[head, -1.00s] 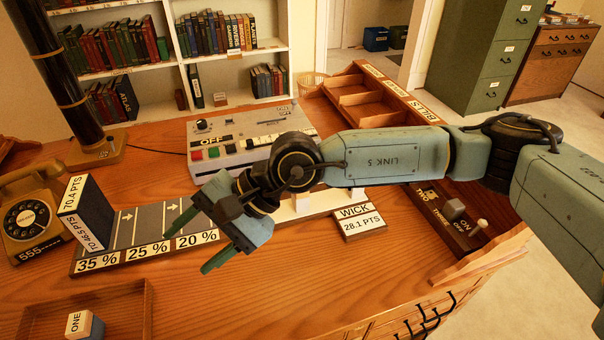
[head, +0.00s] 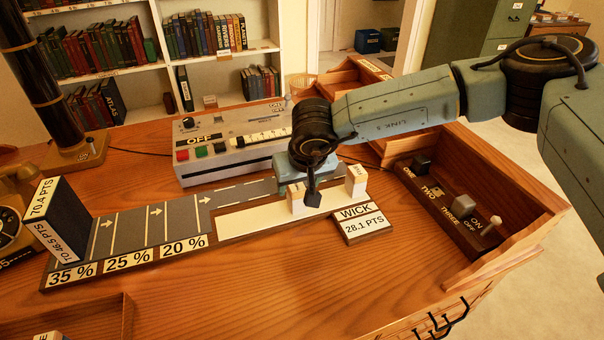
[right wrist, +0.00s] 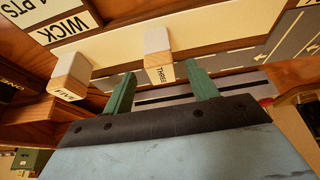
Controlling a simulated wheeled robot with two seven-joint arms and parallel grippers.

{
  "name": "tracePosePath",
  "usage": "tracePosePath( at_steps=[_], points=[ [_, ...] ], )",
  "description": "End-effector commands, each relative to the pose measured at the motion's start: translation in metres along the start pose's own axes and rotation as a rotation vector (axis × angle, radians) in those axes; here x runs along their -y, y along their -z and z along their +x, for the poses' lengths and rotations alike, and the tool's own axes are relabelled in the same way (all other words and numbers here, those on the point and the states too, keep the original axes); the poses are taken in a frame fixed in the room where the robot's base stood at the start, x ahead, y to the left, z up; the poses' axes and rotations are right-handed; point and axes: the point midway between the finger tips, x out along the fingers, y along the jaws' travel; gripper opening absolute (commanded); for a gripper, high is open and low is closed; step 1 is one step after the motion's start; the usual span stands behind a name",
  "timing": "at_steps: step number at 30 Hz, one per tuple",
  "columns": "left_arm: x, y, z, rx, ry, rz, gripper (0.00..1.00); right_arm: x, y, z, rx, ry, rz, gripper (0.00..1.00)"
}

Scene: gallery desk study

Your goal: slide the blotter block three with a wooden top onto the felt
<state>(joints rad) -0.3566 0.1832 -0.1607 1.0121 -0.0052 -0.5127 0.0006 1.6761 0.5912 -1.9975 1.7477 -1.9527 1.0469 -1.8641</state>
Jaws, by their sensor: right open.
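Block three (right wrist: 159,58), pale with a wooden part labelled THREE, shows in the right wrist view just beyond and between my open right fingertips (right wrist: 161,82). I cannot tell whether they touch it. In the head view my right gripper (head: 307,186) points down over block three (head: 295,203), partly hiding it. The block is at the right part of a long pale strip (head: 248,219), which may be the felt. A grey arrowed strip (head: 130,228) marked 35 %, 25 % and 20 % lies to its left. My left gripper is out of view.
Block five (head: 356,182) stands close to the right of block three. The WICK sign (head: 362,224) lies in front. A grey control box (head: 235,142) is behind, a tall dark block (head: 62,222) at the left end. The front of the desk is mostly clear.

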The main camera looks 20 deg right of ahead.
Motion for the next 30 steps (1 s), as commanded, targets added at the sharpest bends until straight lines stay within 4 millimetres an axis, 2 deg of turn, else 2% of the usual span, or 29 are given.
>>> tracePosePath(
  at_steps=[1, 3, 9, 15, 23, 30],
  points=[
    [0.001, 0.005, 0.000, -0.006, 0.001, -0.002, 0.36, 0.000, -0.001, 0.013, 0.001, -0.001, 0.000, 0.58],
    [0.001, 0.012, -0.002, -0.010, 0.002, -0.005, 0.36, 0.000, -0.001, 0.025, 0.002, -0.001, 0.001, 0.58],
    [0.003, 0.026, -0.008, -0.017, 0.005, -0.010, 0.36, 0.001, -0.001, 0.052, 0.002, 0.001, 0.001, 0.58],
    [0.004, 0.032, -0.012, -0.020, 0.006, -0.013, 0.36, 0.001, 0.000, 0.061, 0.000, 0.002, 0.000, 0.58],
    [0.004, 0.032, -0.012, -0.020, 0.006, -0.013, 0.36, 0.001, 0.000, 0.062, 0.000, 0.002, 0.001, 0.58],
    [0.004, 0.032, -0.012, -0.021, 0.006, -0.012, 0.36, 0.001, 0.000, 0.061, 0.000, 0.002, 0.001, 0.27]
  ],
)
